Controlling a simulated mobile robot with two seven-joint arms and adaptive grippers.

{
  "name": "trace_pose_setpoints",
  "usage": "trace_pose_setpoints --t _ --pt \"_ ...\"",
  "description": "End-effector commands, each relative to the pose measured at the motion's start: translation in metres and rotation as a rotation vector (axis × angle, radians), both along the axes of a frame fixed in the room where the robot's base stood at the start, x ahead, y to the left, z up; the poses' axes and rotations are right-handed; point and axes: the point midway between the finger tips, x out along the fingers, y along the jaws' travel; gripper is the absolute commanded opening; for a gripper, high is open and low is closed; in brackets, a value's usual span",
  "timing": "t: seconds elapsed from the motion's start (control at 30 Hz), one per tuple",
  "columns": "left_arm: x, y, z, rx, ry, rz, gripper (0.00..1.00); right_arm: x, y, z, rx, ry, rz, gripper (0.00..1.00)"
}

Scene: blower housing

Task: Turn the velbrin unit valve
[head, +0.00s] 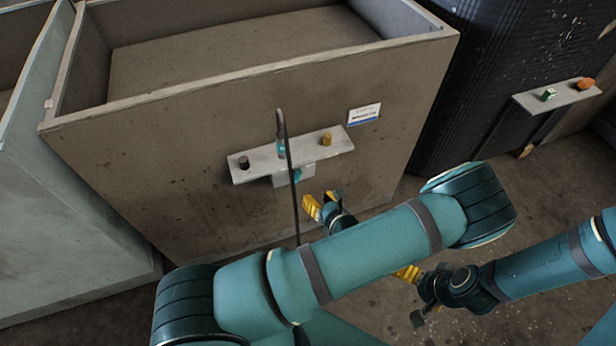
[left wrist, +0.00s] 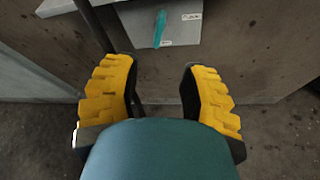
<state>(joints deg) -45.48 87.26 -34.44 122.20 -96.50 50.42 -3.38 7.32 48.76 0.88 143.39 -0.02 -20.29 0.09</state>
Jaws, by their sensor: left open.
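A concrete-like box unit (head: 205,190) carries a shelf (head: 255,166) on its front. A grey valve box (head: 308,172) sits under the shelf, with a teal valve handle (head: 298,175) on its face. In the left wrist view the teal handle (left wrist: 160,29) points nearly upright on the grey box (left wrist: 190,45), ahead of the fingers. My left gripper (head: 322,206) is open and empty, just below and to the right of the valve; its yellow fingers (left wrist: 160,95) stand apart. My right gripper (head: 410,290) is lower right, partly hidden by my left arm.
A thin dark hose (head: 291,160) hangs in front of the shelf, left of the valve handle. The shelf holds a dark knob (head: 244,162) and a yellow knob (head: 326,139). A sign (head: 364,114) is beside it. A black ribbed unit (head: 480,80) stands right.

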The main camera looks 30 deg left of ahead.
Motion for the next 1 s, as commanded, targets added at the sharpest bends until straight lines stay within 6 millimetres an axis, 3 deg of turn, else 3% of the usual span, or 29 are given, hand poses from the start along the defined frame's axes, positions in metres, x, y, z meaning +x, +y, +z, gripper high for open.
trace_pose_setpoints --t 0.27,0.7,1.0 --pt "0.007 0.016 -0.009 0.013 0.028 -0.006 0.42 0.0 0.0 -0.004 0.0 0.0 0.001 1.0" --pt "0.049 0.082 -0.039 0.012 0.025 -0.006 0.42 0.004 0.0 -0.023 -0.001 -0.01 -0.002 1.0" --pt "0.065 0.107 -0.049 0.01 0.026 -0.007 0.42 0.006 -0.001 -0.03 -0.003 -0.014 -0.002 1.0"
